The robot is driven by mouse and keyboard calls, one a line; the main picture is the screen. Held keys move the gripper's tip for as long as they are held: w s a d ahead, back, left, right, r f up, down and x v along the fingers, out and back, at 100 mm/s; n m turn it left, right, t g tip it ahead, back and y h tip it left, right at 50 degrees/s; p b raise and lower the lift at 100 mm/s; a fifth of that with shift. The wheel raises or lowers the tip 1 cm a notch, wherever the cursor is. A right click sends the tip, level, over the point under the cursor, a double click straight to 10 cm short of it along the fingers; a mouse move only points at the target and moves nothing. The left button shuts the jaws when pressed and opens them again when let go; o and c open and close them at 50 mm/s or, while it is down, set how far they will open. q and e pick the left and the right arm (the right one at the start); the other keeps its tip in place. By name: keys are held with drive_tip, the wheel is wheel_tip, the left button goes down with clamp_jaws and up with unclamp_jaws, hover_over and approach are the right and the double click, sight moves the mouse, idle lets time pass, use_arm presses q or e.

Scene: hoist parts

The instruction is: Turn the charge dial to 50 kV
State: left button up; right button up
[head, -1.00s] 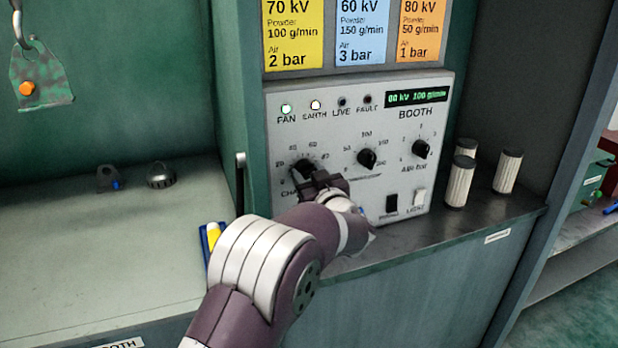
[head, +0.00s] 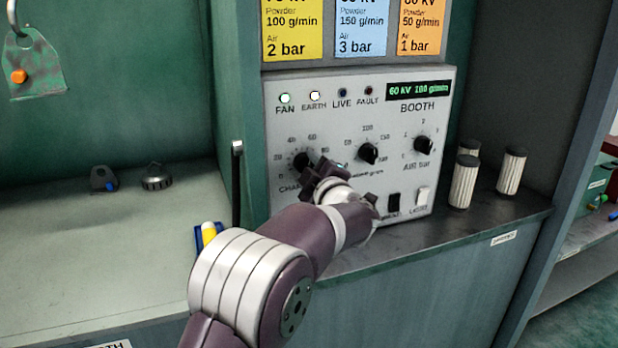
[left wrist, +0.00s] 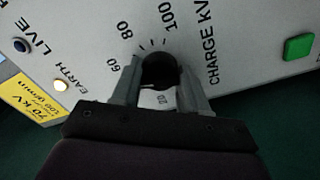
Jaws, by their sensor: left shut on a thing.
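The charge dial (head: 303,160) is a black knob at the lower left of the pale booth panel (head: 300,122), with a printed scale around it. It also shows in the left wrist view (left wrist: 160,70), beside the words CHARGE KV. My left gripper (head: 314,170) is shut on this dial, one finger on each side in the left wrist view (left wrist: 158,84). The gripper covers part of the dial and its label in the head view, and the exact pointer direction is hard to see. The green display (head: 419,90) reads 60 kV 100 g/min. My right gripper is out of view.
A middle dial (head: 368,153) and an air dial (head: 424,144) sit right of the charge dial. Several white cylinders (head: 463,185) stand right of the panel. Recipe cards (head: 361,28) hang above.

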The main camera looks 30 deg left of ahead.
use_arm(q)
drive_tip(key=shift+f+n+b, duration=0.15)
drive_tip(key=shift+n+b, duration=0.6)
drive_tip(key=shift+n, duration=0.75)
drive_tip(key=o, duration=1.1)
drive_tip(key=shift+c, duration=0.2)
drive_tip(key=shift+d, duration=0.1)
drive_tip(key=v, duration=1.2)
drive_tip(key=shift+s+d+p, duration=0.15)
drive_tip(key=shift+d+p, duration=0.05)
drive_tip(key=shift+p, duration=0.15)
